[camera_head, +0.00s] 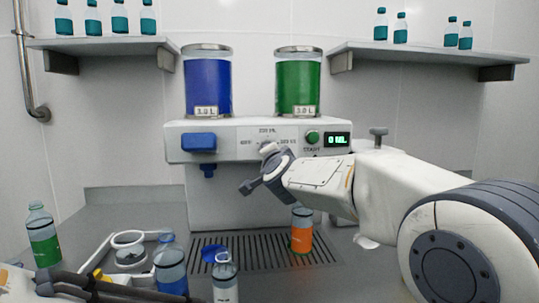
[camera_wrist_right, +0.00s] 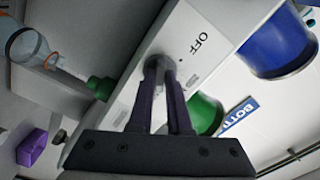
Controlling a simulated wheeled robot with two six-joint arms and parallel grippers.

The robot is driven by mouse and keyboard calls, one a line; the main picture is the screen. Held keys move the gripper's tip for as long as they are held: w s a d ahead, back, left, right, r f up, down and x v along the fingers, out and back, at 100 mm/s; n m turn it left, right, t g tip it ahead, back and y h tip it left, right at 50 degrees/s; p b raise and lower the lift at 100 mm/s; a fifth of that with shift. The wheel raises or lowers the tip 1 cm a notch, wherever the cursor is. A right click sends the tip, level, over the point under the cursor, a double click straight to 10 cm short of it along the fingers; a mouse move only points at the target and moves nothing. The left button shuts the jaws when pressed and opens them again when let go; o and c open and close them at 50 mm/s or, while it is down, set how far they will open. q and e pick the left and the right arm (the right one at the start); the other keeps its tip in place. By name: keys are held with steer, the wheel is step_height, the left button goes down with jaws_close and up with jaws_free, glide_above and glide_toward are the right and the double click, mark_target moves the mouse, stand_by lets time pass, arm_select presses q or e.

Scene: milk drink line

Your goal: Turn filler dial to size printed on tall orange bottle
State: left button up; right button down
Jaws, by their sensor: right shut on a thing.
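The filler machine (camera_head: 222,148) has a dial (camera_head: 268,147) on its front panel, with small size marks around it that I cannot read surely. My right gripper (camera_head: 270,158) is shut on the dial knob, as the right wrist view also shows at the fingertips (camera_wrist_right: 160,68). "OFF" is printed beside the knob there. The fingers hide where the dial points. The tall orange bottle (camera_head: 301,238) stands upright on the drip grate below; its printed size is not legible. My left gripper (camera_head: 90,287) is low at the left edge, partly cut off; its opening is unclear.
A green start button (camera_head: 312,137) and a "0 ML" display (camera_head: 338,140) are right of the dial. A blue tank (camera_head: 207,85) and a green tank (camera_head: 298,85) stand on top. Blue-labelled (camera_head: 171,270), clear (camera_head: 225,280) and green-labelled (camera_head: 42,240) bottles stand front left.

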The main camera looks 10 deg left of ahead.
stand_by(0.3)
steer(key=c, duration=0.9)
jaws_free()
steer(key=shift+o, duration=0.2)
steer(key=b+v, duration=0.1)
steer(key=v, duration=0.9)
steer(key=shift+s, duration=0.25)
steer(key=shift+d+f, duration=0.1)
